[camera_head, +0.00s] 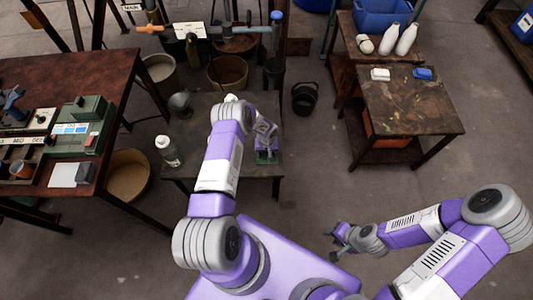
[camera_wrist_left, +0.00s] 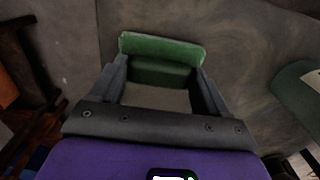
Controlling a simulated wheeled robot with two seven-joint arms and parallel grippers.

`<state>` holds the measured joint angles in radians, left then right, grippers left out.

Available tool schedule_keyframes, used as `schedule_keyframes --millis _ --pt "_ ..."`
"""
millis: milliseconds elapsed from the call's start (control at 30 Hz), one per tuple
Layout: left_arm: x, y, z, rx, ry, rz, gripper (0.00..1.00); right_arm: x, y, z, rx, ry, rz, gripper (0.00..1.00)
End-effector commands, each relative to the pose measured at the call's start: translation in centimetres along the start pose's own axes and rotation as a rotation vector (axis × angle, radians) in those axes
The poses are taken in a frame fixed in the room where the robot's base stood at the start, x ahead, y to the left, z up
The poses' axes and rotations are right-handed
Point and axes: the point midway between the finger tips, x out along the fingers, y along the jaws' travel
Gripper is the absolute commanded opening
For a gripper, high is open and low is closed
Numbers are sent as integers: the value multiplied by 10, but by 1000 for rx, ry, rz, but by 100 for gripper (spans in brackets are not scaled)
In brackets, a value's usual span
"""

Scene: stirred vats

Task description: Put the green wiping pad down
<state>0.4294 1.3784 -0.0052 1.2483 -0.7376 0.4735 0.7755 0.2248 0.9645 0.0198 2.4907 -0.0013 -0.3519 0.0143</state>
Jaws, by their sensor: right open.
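The green wiping pad (camera_head: 266,158) is at the front right part of the small dark table (camera_head: 205,112) in the head view. My left gripper (camera_head: 265,147) is above it, pointing down, with its fingers on either side of the pad. In the left wrist view the pad (camera_wrist_left: 162,50) sits between the fingertips of my left gripper (camera_wrist_left: 163,82), which are shut on it. I cannot tell whether the pad touches the tabletop. My right gripper (camera_head: 339,238) is open and empty, low over the floor to the right of the table.
A bottle (camera_head: 168,151) stands at the table's left edge; my left arm hides the middle. Buckets (camera_head: 227,73) and pipework are behind. A black bucket (camera_head: 305,98) stands on the floor to the right. A brown table (camera_head: 410,103) holds a white and a blue item.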

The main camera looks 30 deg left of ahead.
Motion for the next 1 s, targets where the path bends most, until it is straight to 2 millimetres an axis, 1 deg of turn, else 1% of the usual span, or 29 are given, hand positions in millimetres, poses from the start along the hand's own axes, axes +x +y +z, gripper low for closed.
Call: schedule_keyframes --millis 33,133,400,533,667,800,900,1000 --pt "0 0 0 0 0 0 84 0 0 0 0 0 0 42" --pt "-1 0 0 0 0 0 99 -1 0 0 0 0 0 42" --pt "-1 0 0 0 0 0 99 -1 0 0 0 0 0 42" --pt "-6 0 0 1 0 0 99 -6 -2 0 0 0 0 42" --pt "-31 0 -2 1 3 0 99 -13 -5 0 0 0 0 42" --pt "-63 0 -2 1 3 0 99 -21 -8 1 0 0 0 42" --pt "-84 0 -1 0 2 0 99 -26 -10 1 0 0 0 42" --pt "-102 0 -1 1 1 -1 99 -29 -11 1 0 0 0 42"
